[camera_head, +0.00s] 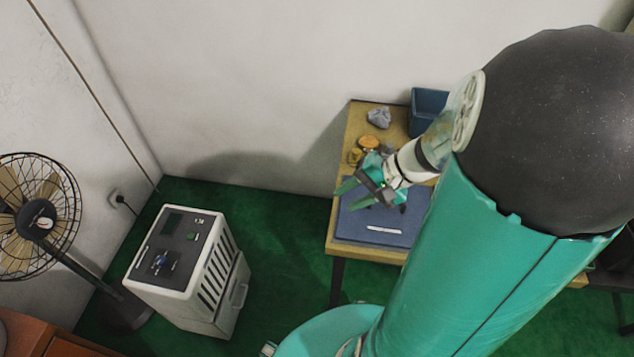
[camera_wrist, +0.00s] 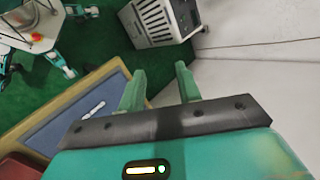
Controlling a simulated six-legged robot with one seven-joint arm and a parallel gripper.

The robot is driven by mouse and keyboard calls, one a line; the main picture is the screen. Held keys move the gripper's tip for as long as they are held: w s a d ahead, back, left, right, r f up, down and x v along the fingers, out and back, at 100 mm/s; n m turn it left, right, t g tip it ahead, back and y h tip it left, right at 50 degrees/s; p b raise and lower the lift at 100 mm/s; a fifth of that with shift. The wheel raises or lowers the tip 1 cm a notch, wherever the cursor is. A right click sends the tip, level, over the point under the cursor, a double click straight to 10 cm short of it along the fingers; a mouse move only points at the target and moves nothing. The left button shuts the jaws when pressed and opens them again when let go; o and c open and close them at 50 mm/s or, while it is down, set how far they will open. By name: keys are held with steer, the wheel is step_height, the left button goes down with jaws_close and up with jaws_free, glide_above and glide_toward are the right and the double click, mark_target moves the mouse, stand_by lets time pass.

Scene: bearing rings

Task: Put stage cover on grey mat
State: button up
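A blue-grey mat (camera_head: 350,226) lies on the front part of the wooden table, with a white strip (camera_head: 384,230) on it. The mat also shows at the left of the wrist view (camera_wrist: 62,133). I cannot tell which thing is the stage cover; small orange-brown (camera_head: 369,142) and yellow (camera_head: 354,157) pieces lie behind the mat, partly beside my gripper. My gripper (camera_head: 352,195) appears over the mat's left part in the head view. In the wrist view its two green fingers (camera_wrist: 160,72) are apart with nothing between them. My arm hides the table's right side.
A grey crumpled lump (camera_head: 379,117) and a blue open bin (camera_head: 428,102) stand at the table's back, near the wall. A white slatted appliance (camera_head: 188,270) and a fan (camera_head: 40,222) stand left. Green floor (camera_head: 285,250) between appliance and table is clear.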

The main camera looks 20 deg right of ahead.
steer(key=s+a+r+n+h, duration=0.2)
steer(key=a+r+n+h, duration=0.1)
steer(key=r, duration=0.4)
steer(key=s+a+r+n+t+h, duration=0.1)
steer(key=s+a+r+n+h, duration=0.2)
steer(key=a+r, duration=0.4)
steer(key=n+h, duration=0.1)
steer(key=n, duration=0.1)
steer(key=shift+a+r+n, duration=0.3)
steer(key=shift+r+n, duration=0.1)
steer(key=shift+s, duration=0.15)
